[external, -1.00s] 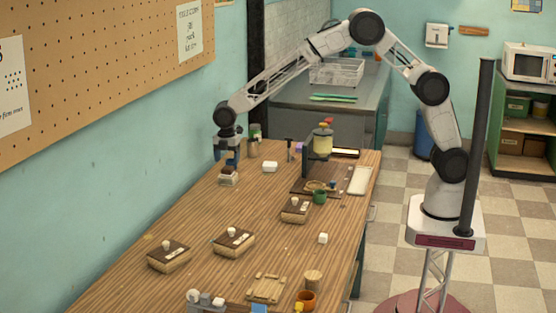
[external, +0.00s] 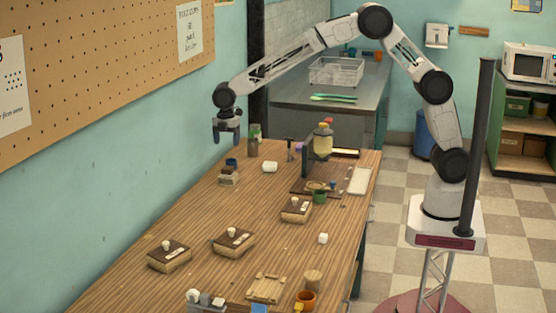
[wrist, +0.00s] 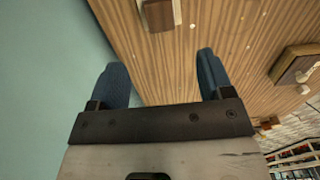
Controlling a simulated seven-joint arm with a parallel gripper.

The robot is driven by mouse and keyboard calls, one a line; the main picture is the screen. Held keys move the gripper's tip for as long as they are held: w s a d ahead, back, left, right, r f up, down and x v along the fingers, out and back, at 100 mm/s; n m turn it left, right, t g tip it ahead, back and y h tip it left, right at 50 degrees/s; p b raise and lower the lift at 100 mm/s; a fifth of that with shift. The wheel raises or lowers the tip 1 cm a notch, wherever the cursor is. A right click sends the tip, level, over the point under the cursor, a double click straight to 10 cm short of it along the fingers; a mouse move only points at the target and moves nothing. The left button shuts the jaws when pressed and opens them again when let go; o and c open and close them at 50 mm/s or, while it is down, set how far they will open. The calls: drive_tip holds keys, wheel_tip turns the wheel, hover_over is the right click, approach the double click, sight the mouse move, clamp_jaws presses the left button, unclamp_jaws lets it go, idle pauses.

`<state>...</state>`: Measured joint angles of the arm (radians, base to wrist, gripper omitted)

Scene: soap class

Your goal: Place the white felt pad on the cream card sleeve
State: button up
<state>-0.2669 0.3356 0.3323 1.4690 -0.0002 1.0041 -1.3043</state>
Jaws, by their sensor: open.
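My gripper (external: 227,138) is open and empty, raised above the far left part of the table. Its two blue fingers stand wide apart in the wrist view (wrist: 160,60) with nothing between them. Below it in the external view stands a small stack (external: 228,177) with a brown top and a pale lower part; I cannot tell whether this includes the cream card sleeve. I cannot tell which white piece is the felt pad.
Several dark-topped wooden blocks with small white knobs, such as one (external: 233,242), stand along the wooden table (external: 200,210). A dark stand with a yellow-topped jar (external: 323,142) rises at the back right.

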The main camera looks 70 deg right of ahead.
idle(0.5)
drive_tip(key=s+d+r+m, duration=0.3)
drive_tip(key=s+d+r, duration=0.25)
drive_tip(key=s, duration=0.35)
drive_tip(key=s+d+r+m+t, duration=0.1)
drive_tip(key=s+d+r+m, duration=0.2)
drive_tip(key=s+d+r, duration=0.45)
drive_tip(key=s+d+r+m, duration=0.3)
drive_tip(key=s+r, duration=0.1)
drive_tip(key=s, duration=0.7)
drive_tip(key=s+d+f+m, duration=0.1)
drive_tip(key=s+d+m, duration=0.1)
drive_tip(key=s, duration=0.8)
drive_tip(key=s+d+f+m+t, duration=0.1)
drive_tip(key=s+d+m, duration=0.2)
drive_tip(key=s, duration=0.7)
drive_tip(key=s+d+f+m, duration=0.1)
drive_tip(key=s+d+m, duration=0.2)
drive_tip(key=s, duration=0.8)
drive_tip(key=shift+d+f+m+t, duration=0.3)
drive_tip(key=shift+f+m, duration=0.1)
drive_tip(key=shift+m, duration=0.2)
